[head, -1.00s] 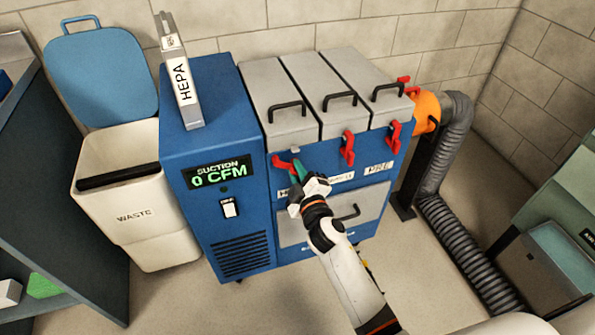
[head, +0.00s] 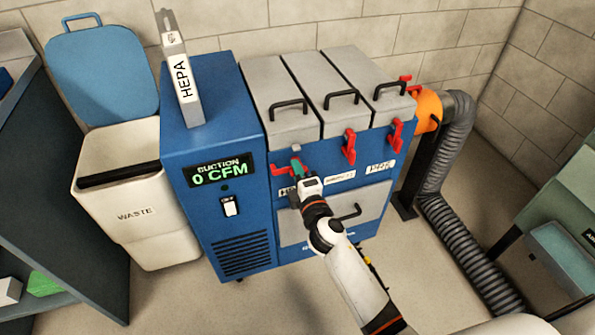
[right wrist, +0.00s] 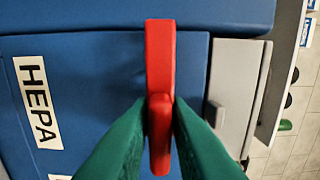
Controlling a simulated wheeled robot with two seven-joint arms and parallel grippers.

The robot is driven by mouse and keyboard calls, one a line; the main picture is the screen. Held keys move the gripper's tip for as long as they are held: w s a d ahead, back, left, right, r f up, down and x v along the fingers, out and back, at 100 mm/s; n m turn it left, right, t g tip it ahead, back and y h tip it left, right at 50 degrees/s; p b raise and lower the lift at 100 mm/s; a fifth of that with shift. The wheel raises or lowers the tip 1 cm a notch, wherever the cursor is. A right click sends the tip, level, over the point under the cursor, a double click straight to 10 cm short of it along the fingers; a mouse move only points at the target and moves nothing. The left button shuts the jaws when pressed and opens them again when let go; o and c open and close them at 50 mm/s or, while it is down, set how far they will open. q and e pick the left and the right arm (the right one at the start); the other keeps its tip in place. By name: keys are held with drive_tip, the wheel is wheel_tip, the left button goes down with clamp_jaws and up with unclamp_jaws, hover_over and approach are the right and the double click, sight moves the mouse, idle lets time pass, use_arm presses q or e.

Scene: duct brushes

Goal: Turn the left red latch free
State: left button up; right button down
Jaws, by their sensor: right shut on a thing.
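The left red latch (head: 278,170) is on the blue front of the duct unit, below the leftmost grey lid (head: 267,80). In the head view it points out to the left, partly hidden by my right gripper (head: 299,168). The right gripper's green fingers are shut on the latch. In the right wrist view the red latch (right wrist: 160,55) passes between the two green fingertips (right wrist: 159,112), one on each side. The middle red latch (head: 348,146) and right red latch (head: 395,135) stand upright under their lids. My left gripper is not in view.
A blue suction cabinet (head: 225,130) reading 0 CFM, with a HEPA filter (head: 181,75) on top, stands left of the latches. A waste bin (head: 140,213) is farther left. An orange collar (head: 428,108) and grey hose (head: 450,220) are at right. The floor in front is clear.

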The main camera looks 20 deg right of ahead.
drive_tip(key=shift+f, duration=0.1)
idle(0.3)
drive_tip(key=c, duration=1.5)
unclamp_jaws()
drive_tip(key=shift+s, duration=0.1)
